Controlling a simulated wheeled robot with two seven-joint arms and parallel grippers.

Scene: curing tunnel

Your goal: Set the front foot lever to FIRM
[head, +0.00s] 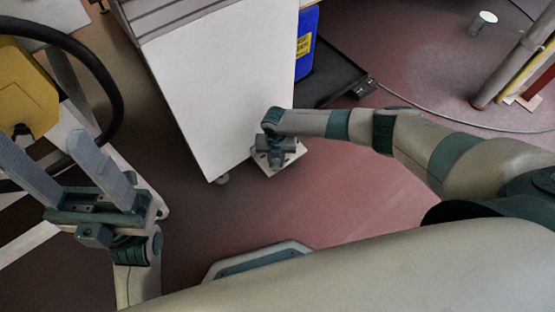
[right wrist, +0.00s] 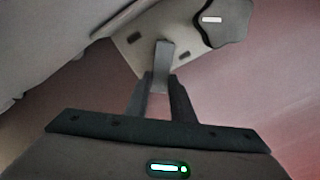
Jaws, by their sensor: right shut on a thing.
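The front foot lever (right wrist: 163,62) is a grey upright bar on a pale plate (right wrist: 128,50) beside the white cabinet. In the right wrist view its lower end is between the two fingers of my right gripper (right wrist: 160,88), which is shut on it. In the head view my right gripper (head: 274,155) reaches down over the plate (head: 295,156) and hides the lever. The plate has dark slots and a dark lobed knob (right wrist: 232,25) with a white mark. No FIRM lettering is readable. My left gripper (head: 70,170) is open and empty at the left.
The white cabinet (head: 215,85) stands close to the left of my right gripper. A yellow machine part (head: 25,85) with a thick black hose is near my left gripper. A blue container (head: 308,42) and a cable (head: 430,118) lie behind. Red floor is open at centre.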

